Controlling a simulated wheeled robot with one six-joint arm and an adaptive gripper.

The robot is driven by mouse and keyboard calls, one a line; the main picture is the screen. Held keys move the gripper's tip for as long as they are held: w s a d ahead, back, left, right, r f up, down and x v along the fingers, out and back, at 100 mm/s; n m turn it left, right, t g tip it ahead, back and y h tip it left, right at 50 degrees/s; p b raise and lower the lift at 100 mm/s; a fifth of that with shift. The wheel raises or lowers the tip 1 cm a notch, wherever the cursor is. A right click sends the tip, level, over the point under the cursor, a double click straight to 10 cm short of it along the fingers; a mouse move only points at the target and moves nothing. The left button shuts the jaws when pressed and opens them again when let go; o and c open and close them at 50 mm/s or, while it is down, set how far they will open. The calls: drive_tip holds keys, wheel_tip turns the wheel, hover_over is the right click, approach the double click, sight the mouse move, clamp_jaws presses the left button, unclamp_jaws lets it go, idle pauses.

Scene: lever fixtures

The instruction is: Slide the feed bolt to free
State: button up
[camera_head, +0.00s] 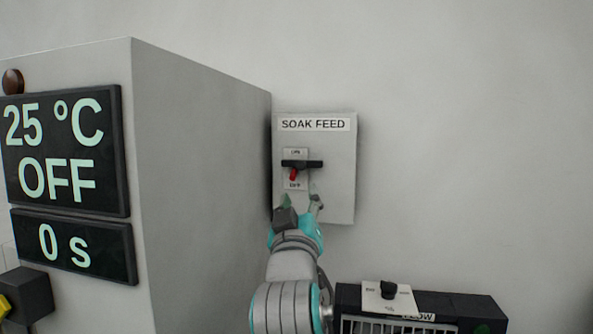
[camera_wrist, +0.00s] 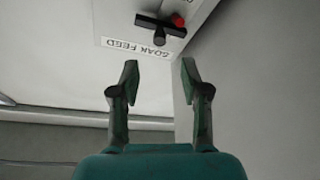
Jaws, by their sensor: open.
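The SOAK FEED panel (camera_head: 340,195) is a pale plate on the wall; it also shows upside down in the wrist view (camera_wrist: 115,28). It carries a black bar handle (camera_head: 314,164), lying about level between an upper ON label and a lower OFF label. A small red part (camera_head: 294,175) sits just under the bar's left half; the red also shows in the wrist view (camera_wrist: 179,20). I cannot tell for sure which part is the feed bolt. My gripper (camera_head: 301,199) is just below the handle in the head view, apart from it. Its fingers are spread and empty in the wrist view (camera_wrist: 160,72).
A large grey cabinet (camera_head: 200,170) stands close at the panel's left, with displays (camera_head: 70,150) reading 25 °C, OFF and 0 s. A dark unit (camera_head: 450,305) with a knob (camera_head: 388,290) is at lower right. The wall right of the panel is bare.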

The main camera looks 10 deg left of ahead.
sight(301, 167)
drive_tip(key=x, duration=1.1)
drive_tip(key=shift+s+a+r, duration=0.1)
drive_tip(key=shift+r, duration=0.25)
drive_tip(key=shift+c, duration=0.2)
clamp_jaws()
